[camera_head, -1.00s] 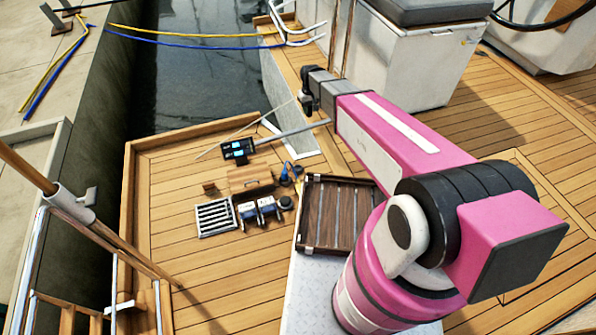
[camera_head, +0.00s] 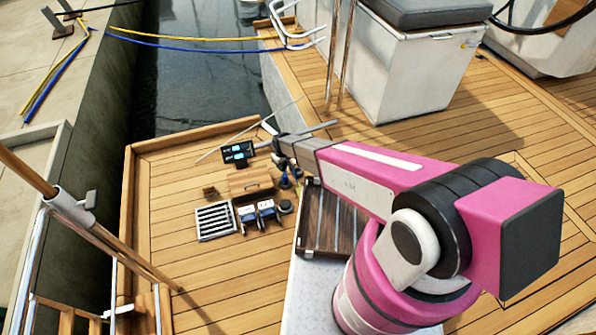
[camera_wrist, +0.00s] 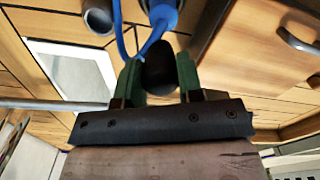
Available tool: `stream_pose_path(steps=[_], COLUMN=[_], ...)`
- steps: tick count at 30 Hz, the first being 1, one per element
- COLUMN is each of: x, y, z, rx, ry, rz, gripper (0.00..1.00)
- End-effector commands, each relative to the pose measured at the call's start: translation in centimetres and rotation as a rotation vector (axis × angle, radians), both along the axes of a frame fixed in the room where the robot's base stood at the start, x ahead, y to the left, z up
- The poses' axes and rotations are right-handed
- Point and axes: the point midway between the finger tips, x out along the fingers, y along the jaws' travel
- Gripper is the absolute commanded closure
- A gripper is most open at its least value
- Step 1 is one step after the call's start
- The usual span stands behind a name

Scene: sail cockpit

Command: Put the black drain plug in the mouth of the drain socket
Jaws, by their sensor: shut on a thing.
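The black drain plug (camera_wrist: 160,72) is between the green fingers of my gripper (camera_wrist: 160,80) in the wrist view, and the fingers are shut on it. In the head view my gripper (camera_head: 285,163) is low over the deck, beside the wooden box, and the plug cannot be made out there. In the wrist view a grey round fitting (camera_wrist: 98,19) shows up and to the left of the plug, apart from it. A blue-rimmed cylinder (camera_wrist: 162,10) with a blue cord lies just above the plug. I cannot tell which of these is the drain socket.
A wooden box (camera_head: 250,181), a display unit (camera_head: 237,153), a metal grille (camera_head: 215,221) and blue-and-white devices (camera_head: 257,213) crowd the deck around my gripper. A slatted wooden tray (camera_head: 322,222) is to the right. Bare deck (camera_head: 215,275) lies in front.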

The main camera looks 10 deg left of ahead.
Motion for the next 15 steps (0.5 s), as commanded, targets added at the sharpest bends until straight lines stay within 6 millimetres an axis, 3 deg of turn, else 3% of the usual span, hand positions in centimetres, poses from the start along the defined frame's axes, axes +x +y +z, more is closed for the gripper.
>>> stream_pose_path(steps=[9, 15], x=[4.5, 6.1], y=[-4.8, -6.7], z=[-4.0, -5.4], rx=[-0.001, -0.001], ry=[0.001, 0.001], rz=[-0.003, -0.001], gripper=[0.92, 0.92])
